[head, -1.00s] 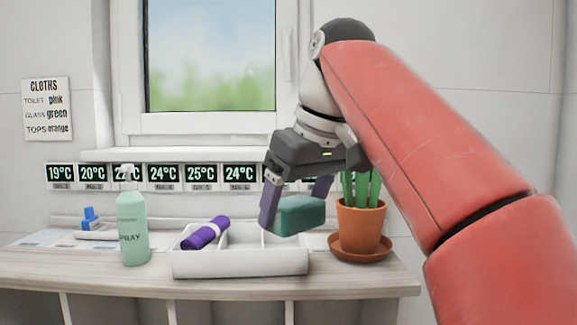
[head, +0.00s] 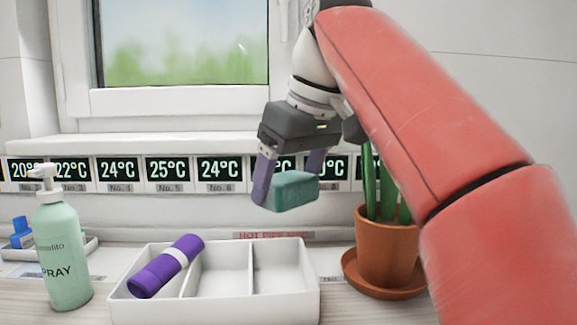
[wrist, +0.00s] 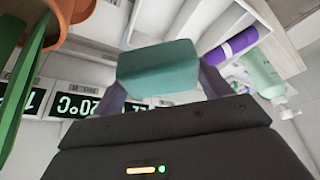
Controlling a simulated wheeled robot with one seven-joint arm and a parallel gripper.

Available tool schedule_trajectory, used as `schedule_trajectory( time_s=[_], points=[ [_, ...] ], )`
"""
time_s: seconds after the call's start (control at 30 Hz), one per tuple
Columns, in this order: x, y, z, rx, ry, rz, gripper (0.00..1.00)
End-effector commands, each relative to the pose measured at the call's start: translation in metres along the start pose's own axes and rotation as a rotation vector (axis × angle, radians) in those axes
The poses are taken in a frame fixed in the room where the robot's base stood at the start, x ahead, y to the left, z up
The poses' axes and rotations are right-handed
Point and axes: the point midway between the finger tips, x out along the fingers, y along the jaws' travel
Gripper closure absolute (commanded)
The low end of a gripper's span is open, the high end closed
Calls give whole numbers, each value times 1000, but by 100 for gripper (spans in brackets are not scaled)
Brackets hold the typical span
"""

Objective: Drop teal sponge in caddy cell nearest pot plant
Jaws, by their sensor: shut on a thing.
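My gripper (head: 288,180) is shut on the teal sponge (head: 293,191) and holds it in the air above the caddy. The sponge also shows between the fingers in the wrist view (wrist: 158,68). The white caddy (head: 212,312) stands on the counter with three cells in a row. A purple roll (head: 166,266) with a pale band lies in the left cell, tilted over its edge. The middle and right cells look empty. The pot plant (head: 386,247), in a terracotta pot on a saucer, stands right of the caddy, so the right cell is nearest it. My arm hides part of the plant.
A green spray bottle (head: 63,250) stands left of the caddy. A blue item (head: 21,233) sits in a small tray at far left. A row of temperature displays (head: 168,172) lines the wall behind, under the window sill (head: 170,147).

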Motion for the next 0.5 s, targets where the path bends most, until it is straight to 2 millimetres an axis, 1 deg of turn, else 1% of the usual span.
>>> schedule_trajectory(
  time_s=[0.13,0.2,0.3,0.5],
  points=[
    [14,1,8,9,-1,2,45],
    [24,1,12,6,-1,1,45],
    [33,1,15,5,0,0,45],
    [41,1,18,5,2,1,45]
  ],
)
